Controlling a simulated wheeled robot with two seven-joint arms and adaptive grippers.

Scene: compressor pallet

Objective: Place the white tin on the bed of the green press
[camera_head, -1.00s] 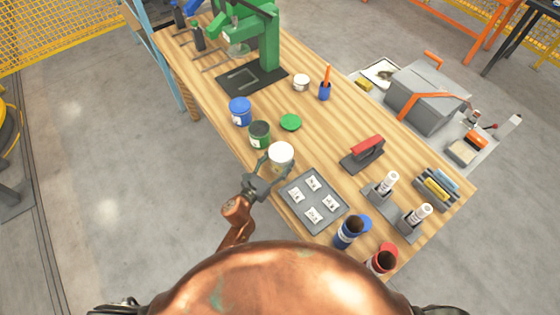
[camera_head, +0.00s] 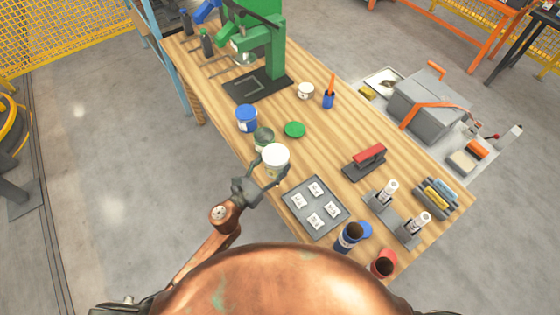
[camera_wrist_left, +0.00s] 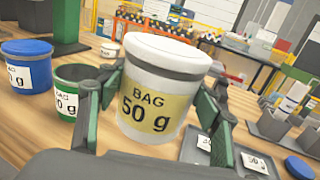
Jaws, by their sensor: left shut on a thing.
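The white tin (camera_head: 274,156) is held in my left gripper (camera_head: 268,175), above the near edge of the wooden table. In the left wrist view the tin (camera_wrist_left: 158,95) stands upright between both fingers, with a white lid and a label reading "BAG 50 g". The green press (camera_head: 262,45) stands at the far end of the table. Its dark bed (camera_head: 257,86) lies flat at its foot and looks clear of tins. My right gripper is not in view.
A blue tin (camera_head: 246,118) and a green tin (camera_head: 264,138) stand between my left gripper and the press. A green lid (camera_head: 294,130), a small white-topped pot (camera_head: 306,91) and a blue holder (camera_head: 328,99) lie further right. A grey tray (camera_head: 315,207) with labelled squares is nearer.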

